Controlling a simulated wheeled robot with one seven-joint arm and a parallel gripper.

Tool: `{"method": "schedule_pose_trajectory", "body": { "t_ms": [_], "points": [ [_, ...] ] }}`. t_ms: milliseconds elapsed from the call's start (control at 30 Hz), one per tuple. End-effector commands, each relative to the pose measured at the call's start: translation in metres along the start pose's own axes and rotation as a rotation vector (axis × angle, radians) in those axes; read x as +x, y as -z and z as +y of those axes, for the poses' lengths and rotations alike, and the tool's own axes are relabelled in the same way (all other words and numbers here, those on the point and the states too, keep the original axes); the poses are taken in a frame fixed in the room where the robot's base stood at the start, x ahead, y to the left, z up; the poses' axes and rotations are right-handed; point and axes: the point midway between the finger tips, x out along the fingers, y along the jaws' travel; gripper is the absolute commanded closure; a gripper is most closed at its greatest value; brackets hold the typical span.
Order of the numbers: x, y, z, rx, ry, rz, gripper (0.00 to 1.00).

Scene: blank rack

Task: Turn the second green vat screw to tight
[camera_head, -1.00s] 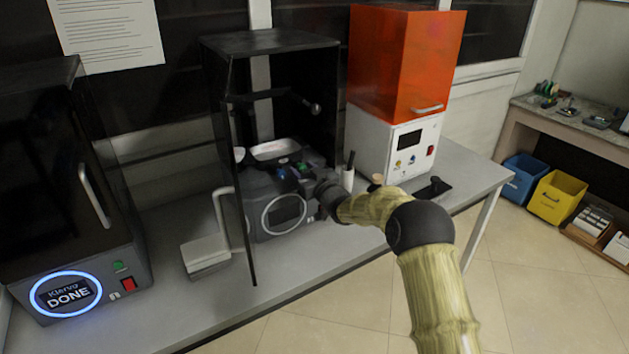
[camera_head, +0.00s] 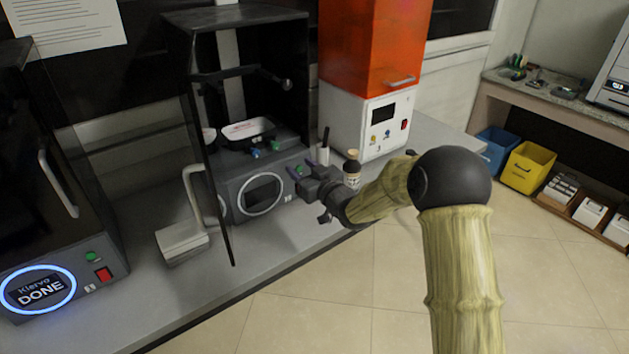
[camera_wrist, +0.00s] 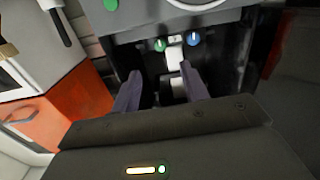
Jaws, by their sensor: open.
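The black printer's vat (camera_head: 249,130) sits under the raised cover, with a white label on it. At its front a green screw (camera_head: 276,145) stands right of a blue screw (camera_head: 256,153). In the wrist view the green screw (camera_wrist: 160,45) and the blue screw (camera_wrist: 193,38) flank a pale block. Marks show on their tops, but I cannot tell how tight they are. My gripper (camera_head: 312,172) is open and empty by the printer's front right corner, apart from the screws. In the wrist view its fingers (camera_wrist: 161,72) spread below the screws. A second green screw is not distinguishable.
A brown-capped bottle (camera_head: 352,170) and a white cup (camera_head: 323,154) stand right of the printer, close to my gripper. An orange-hooded machine (camera_head: 372,45) is behind them.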

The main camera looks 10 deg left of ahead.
Motion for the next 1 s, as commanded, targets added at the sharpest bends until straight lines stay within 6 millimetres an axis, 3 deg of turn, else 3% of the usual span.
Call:
{"method": "schedule_pose_trajectory", "body": {
  "t_ms": [300, 767, 867, 1000],
  "points": [
    [-0.046, -0.001, 0.000, 0.000, 0.000, -0.001, 0.55],
    [-0.053, -0.001, 0.001, -0.001, -0.003, -0.007, 0.55],
    [-0.060, -0.003, 0.008, -0.004, -0.031, -0.048, 0.55],
    [-0.090, -0.012, 0.032, -0.005, -0.127, -0.196, 0.55]
  ]
}}
